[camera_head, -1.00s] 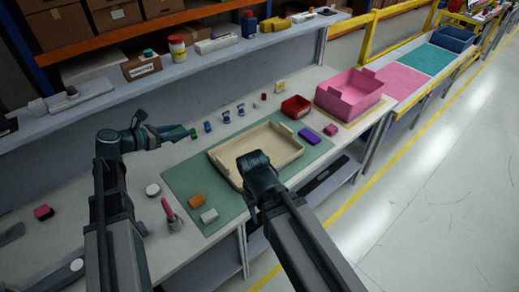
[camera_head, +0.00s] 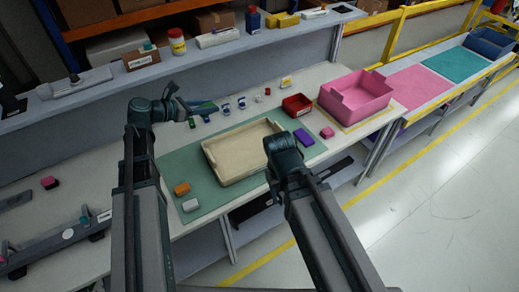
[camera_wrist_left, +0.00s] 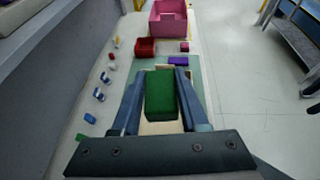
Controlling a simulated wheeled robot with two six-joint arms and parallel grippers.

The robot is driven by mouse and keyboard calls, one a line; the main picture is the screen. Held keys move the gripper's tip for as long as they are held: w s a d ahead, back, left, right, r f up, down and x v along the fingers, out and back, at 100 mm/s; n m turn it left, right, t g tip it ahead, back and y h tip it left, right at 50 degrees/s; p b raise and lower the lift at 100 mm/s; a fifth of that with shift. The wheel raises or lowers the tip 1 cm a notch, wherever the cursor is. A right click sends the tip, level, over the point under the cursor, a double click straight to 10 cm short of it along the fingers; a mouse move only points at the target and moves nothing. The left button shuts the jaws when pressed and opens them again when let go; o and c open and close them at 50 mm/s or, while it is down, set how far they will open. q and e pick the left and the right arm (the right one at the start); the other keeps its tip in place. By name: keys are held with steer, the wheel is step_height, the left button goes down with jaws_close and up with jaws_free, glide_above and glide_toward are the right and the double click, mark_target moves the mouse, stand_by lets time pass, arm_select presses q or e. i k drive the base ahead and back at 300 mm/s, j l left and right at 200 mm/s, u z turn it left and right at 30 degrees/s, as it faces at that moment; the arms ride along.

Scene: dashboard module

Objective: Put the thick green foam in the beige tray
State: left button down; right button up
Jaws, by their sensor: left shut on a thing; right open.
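The thick green foam (camera_wrist_left: 161,95) is a dark green block between the two fingers of my left gripper (camera_wrist_left: 160,82), in the left wrist view. In the head view my left gripper (camera_head: 205,107) is above the table, behind and left of the tray. The beige tray (camera_head: 222,168) lies on the green mat, with its inside looking empty. Part of it shows below the foam in the left wrist view (camera_wrist_left: 160,128). My right gripper (camera_head: 284,152) is at the tray's right side; its fingertips are hidden in the head view.
Orange (camera_head: 182,189) and white (camera_head: 190,205) blocks lie on the mat (camera_head: 195,165) left of the tray. A purple block (camera_head: 304,137), red bin (camera_head: 297,104) and large pink bin (camera_head: 355,98) stand to the right. Several small blue and green parts line the back of the table.

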mark_target(238, 155)
steer(key=i+l, duration=0.1)
steer(key=l, duration=0.65)
steer(key=i+l, duration=0.1)
steer(key=l, duration=0.65)
steer(key=u, duration=0.05)
